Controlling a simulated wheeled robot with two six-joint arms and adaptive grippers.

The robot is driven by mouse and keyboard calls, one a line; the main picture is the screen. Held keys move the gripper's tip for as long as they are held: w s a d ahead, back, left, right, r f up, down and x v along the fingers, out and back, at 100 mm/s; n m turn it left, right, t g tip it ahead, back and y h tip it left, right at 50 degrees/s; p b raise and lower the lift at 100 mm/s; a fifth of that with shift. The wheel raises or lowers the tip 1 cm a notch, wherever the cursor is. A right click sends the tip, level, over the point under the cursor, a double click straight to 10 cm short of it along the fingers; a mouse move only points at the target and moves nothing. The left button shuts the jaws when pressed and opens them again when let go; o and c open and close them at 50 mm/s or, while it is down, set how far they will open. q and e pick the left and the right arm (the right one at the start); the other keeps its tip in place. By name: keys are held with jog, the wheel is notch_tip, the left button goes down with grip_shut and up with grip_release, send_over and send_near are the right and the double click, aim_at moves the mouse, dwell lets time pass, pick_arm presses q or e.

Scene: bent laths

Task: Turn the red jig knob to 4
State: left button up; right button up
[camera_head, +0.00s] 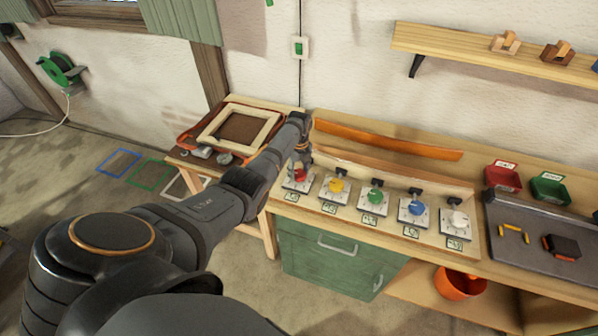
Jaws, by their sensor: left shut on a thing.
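The red jig knob (299,174) is at the left end of a row of dial knobs on the wooden bench. My left arm comes in from the left, and my left gripper (299,163) is down at the red knob, shut on it. The gripper partly covers the knob, and its pointer and the dial marks are too small to read. The red knob's white dial plate (298,186) shows around it, with a small label in front. My right gripper is not in view.
Yellow (337,185), green (375,196), blue (416,208) and white (457,220) knobs stand to the right. A bent orange lath (385,140) lies behind them. Red (503,177) and green (549,188) bins and a dark tray (508,212) are further right. A wooden frame (211,131) lies left.

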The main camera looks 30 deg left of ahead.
aim_at(299, 173)
pick_arm(q)
jog(key=shift+m, duration=0.9)
jog(key=o, duration=1.2)
jog(key=shift+c, duration=0.2)
jog(key=shift+r, duration=0.45)
notch_tip(299, 173, up, 11)
